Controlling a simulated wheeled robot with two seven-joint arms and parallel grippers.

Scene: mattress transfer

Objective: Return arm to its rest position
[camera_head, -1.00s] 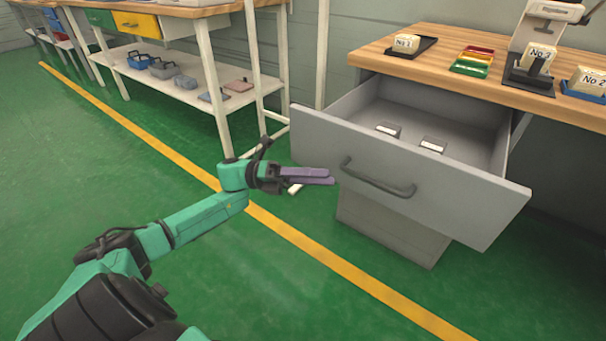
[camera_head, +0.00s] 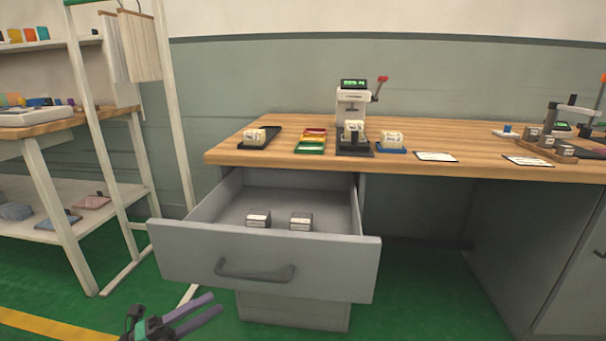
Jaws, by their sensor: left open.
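My left gripper (camera_head: 207,313) shows at the bottom edge, left of centre. Its two purple fingers are apart with nothing between them. It is in front of and below the open grey drawer (camera_head: 330,264), apart from its handle (camera_head: 254,272). Most of my left arm is out of the picture. My right arm and gripper are not in view.
The pulled-out drawer juts from under the wooden bench (camera_head: 474,158) and holds two small blocks, one on the left (camera_head: 258,218) and one on the right (camera_head: 301,221). A white-legged shelf unit (camera_head: 62,219) stands at left.

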